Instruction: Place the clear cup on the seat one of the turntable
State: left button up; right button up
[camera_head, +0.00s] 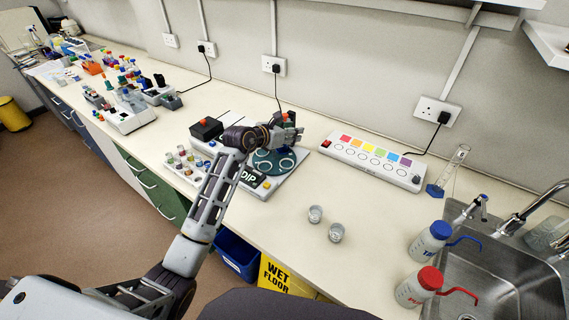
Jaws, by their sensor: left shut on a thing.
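My left gripper (288,128) is over the back part of the dark green turntable (268,163), with its fingers shut. What it holds is mostly hidden by the fingers and too small to make out well; it is likely a clear cup. The turntable has pale ring-shaped seats and sits on a light base marked "DIP". My left wrist and forearm cover its left part, and I cannot read the seat numbers. Two more clear cups stand upright on the bench, one (315,214) just behind the other (336,233). My right gripper is not in view.
A rack of small coloured pots (186,164) stands left of the turntable. A panel with coloured squares (372,160) lies to the right. A measuring cylinder (450,172), two wash bottles (418,288) and a sink (505,285) are farther right. Bench around the two cups is clear.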

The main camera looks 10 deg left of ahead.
pick_arm(q)
jog(key=shift+a+f+n+t+y, duration=0.35)
jog(key=shift+a+n+t+y, duration=0.2)
jog(key=shift+a, duration=0.2)
jog(key=shift+f+y, duration=0.15)
jog(key=shift+y, duration=0.1)
jog(key=shift+n, duration=0.25)
jog(key=shift+f+p, duration=0.35)
jog(key=shift+f, duration=2.75)
jog(key=shift+f, duration=0.1)
jog(key=shift+f, duration=1.8)
jog(key=shift+f, duration=0.1)
